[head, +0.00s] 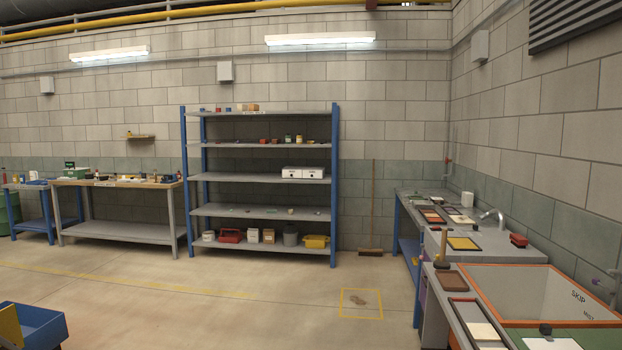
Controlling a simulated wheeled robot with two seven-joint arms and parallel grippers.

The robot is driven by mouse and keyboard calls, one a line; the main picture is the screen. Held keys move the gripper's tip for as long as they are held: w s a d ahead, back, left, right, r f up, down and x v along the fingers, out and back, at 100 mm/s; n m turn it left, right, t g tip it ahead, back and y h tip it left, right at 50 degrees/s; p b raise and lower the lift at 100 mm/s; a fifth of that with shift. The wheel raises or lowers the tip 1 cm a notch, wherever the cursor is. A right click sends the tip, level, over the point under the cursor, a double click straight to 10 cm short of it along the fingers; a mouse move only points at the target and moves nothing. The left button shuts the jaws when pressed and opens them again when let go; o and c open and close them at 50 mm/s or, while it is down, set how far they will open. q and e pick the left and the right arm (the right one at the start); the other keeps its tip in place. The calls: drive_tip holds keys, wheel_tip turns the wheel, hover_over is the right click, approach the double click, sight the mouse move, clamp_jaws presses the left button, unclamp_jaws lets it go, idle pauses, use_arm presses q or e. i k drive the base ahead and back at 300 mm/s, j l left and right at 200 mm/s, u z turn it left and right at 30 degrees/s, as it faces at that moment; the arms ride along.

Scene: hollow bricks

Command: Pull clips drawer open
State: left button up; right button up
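No drawer that I can read as the clips drawer shows clearly. Two white boxes (302,173) with small dark marks on their fronts sit side by side on the middle shelf of the rack; I cannot tell whether they are drawers. Under the right-hand bench is a dark grey unit (433,318), seen edge-on, and its front is not readable from here. Neither of my grippers is in view.
A blue-posted shelf rack (262,212) stands at the back wall. A workbench (118,232) is to its left. The right bench holds trays and an orange-rimmed bin (540,266). A blue container (40,325) is at lower left.

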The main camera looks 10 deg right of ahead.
sight(313, 173)
drive_tip(key=i+z, duration=0.1)
drive_tip(key=z, duration=0.15)
drive_tip(key=i+z, duration=0.25)
drive_tip(key=i, duration=7.3)
